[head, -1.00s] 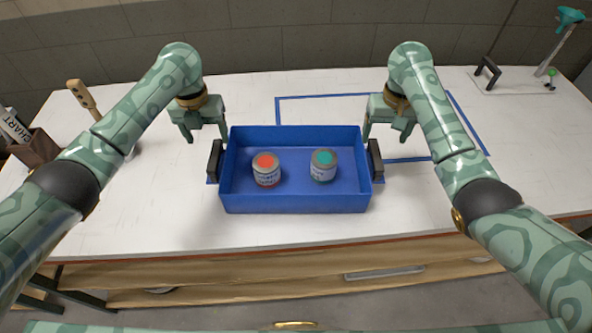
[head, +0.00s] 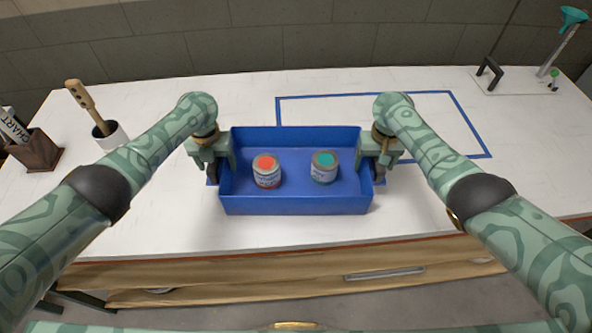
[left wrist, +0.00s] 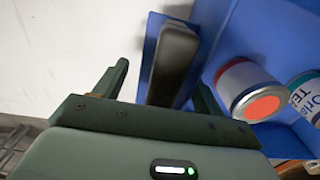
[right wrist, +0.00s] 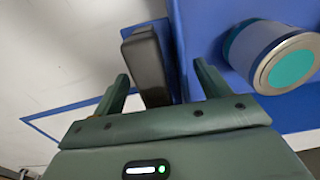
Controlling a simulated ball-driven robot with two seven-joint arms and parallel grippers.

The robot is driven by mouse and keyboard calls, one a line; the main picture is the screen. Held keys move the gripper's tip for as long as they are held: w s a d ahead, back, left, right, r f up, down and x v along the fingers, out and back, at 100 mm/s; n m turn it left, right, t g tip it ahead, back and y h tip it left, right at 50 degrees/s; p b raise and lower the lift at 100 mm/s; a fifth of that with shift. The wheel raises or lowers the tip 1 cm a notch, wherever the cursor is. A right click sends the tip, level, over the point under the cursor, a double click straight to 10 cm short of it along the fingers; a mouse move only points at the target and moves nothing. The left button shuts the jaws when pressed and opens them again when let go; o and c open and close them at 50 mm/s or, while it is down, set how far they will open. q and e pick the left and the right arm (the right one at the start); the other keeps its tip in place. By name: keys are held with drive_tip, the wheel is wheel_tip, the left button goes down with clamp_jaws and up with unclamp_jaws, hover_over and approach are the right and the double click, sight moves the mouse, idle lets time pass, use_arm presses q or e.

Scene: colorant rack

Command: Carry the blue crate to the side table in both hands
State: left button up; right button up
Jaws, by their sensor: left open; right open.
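The blue crate (head: 296,204) sits on the white table in the head view, with a can with an orange-red top (head: 266,171) and a can with a teal top (head: 324,167) upright inside. My left gripper (head: 213,172) is open at the crate's left end. In the left wrist view its fingers stand on either side of the black left handle (left wrist: 172,65). My right gripper (head: 380,170) is open at the right end. In the right wrist view its fingers stand on either side of the black right handle (right wrist: 144,65). In the head view the grippers largely hide both handles.
A blue tape outline (head: 455,100) marks the table behind and right of the crate. A white pot with a wooden-handled brush (head: 108,135) and a brown box (head: 36,150) stand at the left. A board with a black handle (head: 489,70) lies at the back right.

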use_arm(q)
drive_tip(key=shift+w+f, duration=0.15)
drive_tip(key=c, duration=0.7)
use_arm(e)
drive_tip(key=shift+w+f, duration=0.15)
drive_tip(key=c, duration=0.7)
use_arm(q)
clamp_jaws()
use_arm(e)
drive_tip(key=shift+d, duration=0.1)
clamp_jaws()
use_arm(q)
drive_tip(key=shift+a, duration=0.1)
